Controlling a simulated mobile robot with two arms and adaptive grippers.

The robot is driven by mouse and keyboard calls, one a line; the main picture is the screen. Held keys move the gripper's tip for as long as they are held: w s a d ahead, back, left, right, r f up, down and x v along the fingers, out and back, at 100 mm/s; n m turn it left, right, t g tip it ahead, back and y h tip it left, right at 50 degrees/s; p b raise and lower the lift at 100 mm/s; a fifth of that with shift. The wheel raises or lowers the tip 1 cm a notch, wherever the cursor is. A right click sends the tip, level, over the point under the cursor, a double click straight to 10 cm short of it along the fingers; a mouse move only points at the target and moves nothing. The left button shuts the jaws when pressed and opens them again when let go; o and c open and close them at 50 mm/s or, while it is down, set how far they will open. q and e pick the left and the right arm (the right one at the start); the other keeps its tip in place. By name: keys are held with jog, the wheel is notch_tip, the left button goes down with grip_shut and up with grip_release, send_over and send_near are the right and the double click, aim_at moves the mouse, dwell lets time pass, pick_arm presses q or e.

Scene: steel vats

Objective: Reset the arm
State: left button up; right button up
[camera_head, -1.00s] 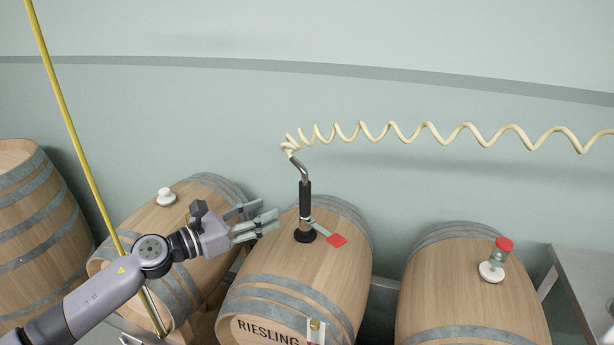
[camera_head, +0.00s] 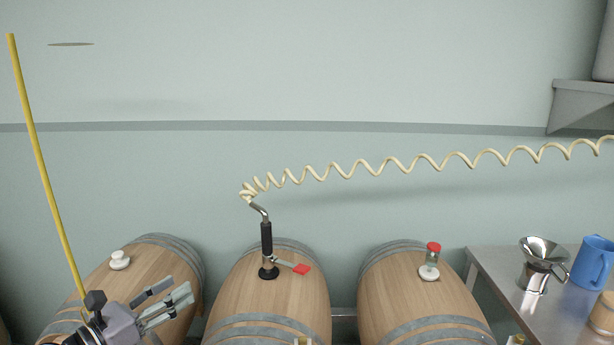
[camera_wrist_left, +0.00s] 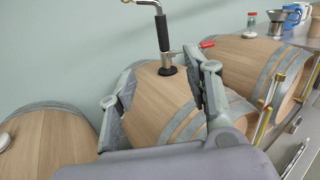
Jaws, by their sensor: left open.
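My left gripper (camera_head: 172,302) is open and empty at the lower left of the head view, in front of the left barrel (camera_head: 150,262). Its fingers point right, towards the middle barrel (camera_head: 268,325), and are apart from it. In the left wrist view the open fingers (camera_wrist_left: 160,95) frame the middle barrel's top. A filling wand (camera_head: 266,240) with a black grip and a red lever (camera_head: 301,269) stands upright in the middle barrel's bung hole. The wand also shows in the wrist view (camera_wrist_left: 163,35), beyond the fingers. My right gripper is not in view.
A cream coiled hose (camera_head: 400,162) runs right from the wand. The right barrel (camera_head: 410,290) carries a red-capped glass fitting (camera_head: 432,258). A steel table (camera_head: 500,275) at right holds a funnel (camera_head: 540,262) and a blue jug (camera_head: 592,262). A yellow pole (camera_head: 45,180) rises at left.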

pick_arm(q)
jog(key=s+a+f+n+y, duration=0.1)
jog(key=s+f+n+y, duration=0.45)
jog(key=n, duration=0.95)
jog(key=s+a+f+n+y, duration=0.1)
jog(key=s+f+n+y, duration=0.2)
jog(key=f+n+y, duration=0.85)
jog(key=s+d+f+n+g+h, duration=0.2)
jog(key=s+d+f+n+g, duration=0.15)
jog(key=s, duration=0.35)
jog(key=s+d+f+n+g+h, duration=0.2)
jog(key=s+n+g, duration=0.25)
jog(key=s, duration=0.35)
jog(key=s+d+f+n+g+h, duration=0.2)
jog(key=s+d+f+n+g, duration=0.1)
jog(key=s+n, duration=0.3)
jog(key=s+f+g, duration=0.2)
jog(key=s+f, duration=0.1)
jog(key=f, duration=2.2)
jog(key=s+a+f+g, duration=0.1)
jog(key=s+a+f, duration=0.1)
jog(key=s+f, duration=1.5)
jog(key=shift+s+a+f+m, duration=0.2)
jog(key=shift+a+f+m, duration=0.15)
jog(key=shift+f+m, duration=0.1)
